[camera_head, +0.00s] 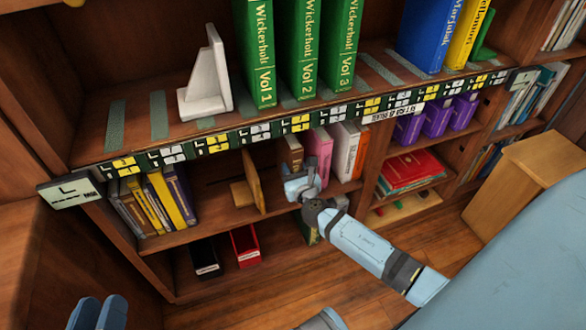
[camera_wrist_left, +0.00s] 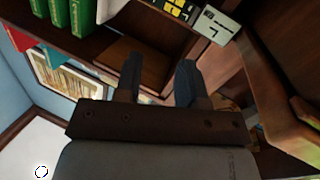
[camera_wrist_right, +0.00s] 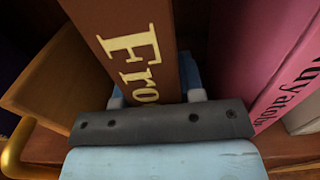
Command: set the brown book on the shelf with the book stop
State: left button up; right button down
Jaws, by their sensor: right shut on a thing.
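The brown book (camera_head: 292,152) stands roughly upright at the middle shelf, just left of a pink book (camera_head: 319,150). My right gripper (camera_head: 302,184) is shut on it; the right wrist view shows the brown book (camera_wrist_right: 138,50) with yellow lettering between the fingers (camera_wrist_right: 157,95). The gripper hides the book's lower part in the head view, so I cannot tell if it touches the shelf. A wooden book stop (camera_head: 256,182) stands left of it, also in the right wrist view (camera_wrist_right: 55,85). My left gripper (camera_head: 98,313) is open and empty, low and away from the shelves.
A white book stop (camera_head: 207,80) stands on the upper shelf beside tall green books (camera_head: 300,45). Several thin books (camera_head: 158,200) fill the middle shelf's left end. Black (camera_head: 203,258) and red (camera_head: 245,246) bins sit below. A divider stands right of the white and orange books (camera_head: 345,150).

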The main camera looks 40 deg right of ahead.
jog(key=c, duration=0.7)
grip_release()
jog(key=shift+s+r, duration=0.15)
pick_arm(q)
notch_tip(320, 180, up, 3)
jog(key=shift+s+a+f+t+p, duration=0.15)
jog(key=shift+t+p, duration=0.45)
jog(key=shift+p, duration=0.45)
pick_arm(e)
jog(key=v, duration=1.1)
jog(key=shift+s+a, duration=0.25)
jog(key=shift+s, duration=0.1)
